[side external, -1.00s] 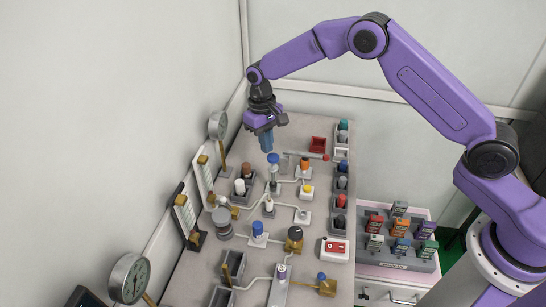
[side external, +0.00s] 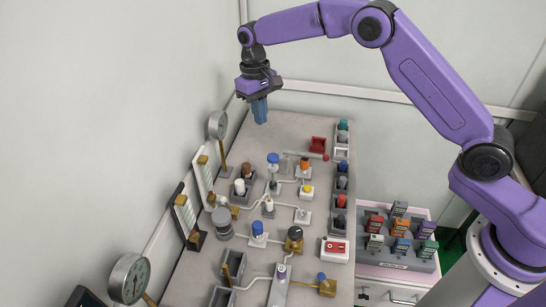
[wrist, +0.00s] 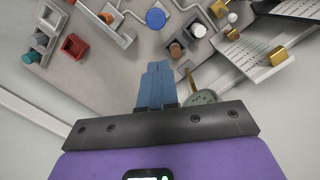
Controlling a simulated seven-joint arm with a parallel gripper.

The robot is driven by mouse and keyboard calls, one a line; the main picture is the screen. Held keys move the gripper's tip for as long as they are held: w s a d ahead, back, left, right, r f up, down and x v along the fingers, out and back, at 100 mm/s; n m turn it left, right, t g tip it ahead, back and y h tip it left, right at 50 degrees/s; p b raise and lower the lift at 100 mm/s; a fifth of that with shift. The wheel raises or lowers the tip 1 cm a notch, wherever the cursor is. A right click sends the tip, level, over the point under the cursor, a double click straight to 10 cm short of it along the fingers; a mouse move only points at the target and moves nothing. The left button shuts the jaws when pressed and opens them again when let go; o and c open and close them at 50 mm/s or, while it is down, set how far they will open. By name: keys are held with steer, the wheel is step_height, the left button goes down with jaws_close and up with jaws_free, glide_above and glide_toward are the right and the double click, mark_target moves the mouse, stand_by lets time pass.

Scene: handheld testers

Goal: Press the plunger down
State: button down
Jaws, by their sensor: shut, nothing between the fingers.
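A post with a round blue cap (side external: 273,158), which looks like the plunger, stands upright near the far end of the grey bench. Its cap shows from above as a blue disc in the wrist view (wrist: 155,18). My gripper (side external: 260,121) has its blue fingers shut together and empty, pointing down. It is above and beyond the blue cap, clear of it. In the wrist view my fingertips (wrist: 158,66) show below the disc with a gap. How far the cap is pressed in is hard to tell.
Other capped parts stand close by, including an orange one (side external: 304,165), a yellow one (side external: 306,188) and another blue one (side external: 257,228). A round gauge (side external: 217,125) stands at the bench's left edge. A red tray (side external: 317,145) lies to the right.

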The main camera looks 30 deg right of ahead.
step_height(320, 180, up, 9)
steer(key=shift+w+r, duration=0.15)
steer(key=shift+w, duration=0.3)
steer(key=shift+a, duration=0.1)
steer(key=s+r+n, duration=0.3)
steer(key=s+n, duration=0.2)
steer(key=s, duration=1.5)
steer(key=s+d+f+n, duration=0.2)
steer(key=s+d, duration=0.2)
steer(key=s, duration=0.3)
steer(key=s+d+f+n+t, duration=0.1)
steer(key=s+d+f, duration=0.1)
steer(key=s+d, duration=0.3)
steer(key=s+d+f+n, duration=0.2)
steer(key=s+d, duration=0.2)
steer(key=s, duration=0.6)
steer(key=shift+s+d+f+n+y, duration=0.2)
steer(key=shift+d+n+y, duration=0.1)
stand_by(2.5)
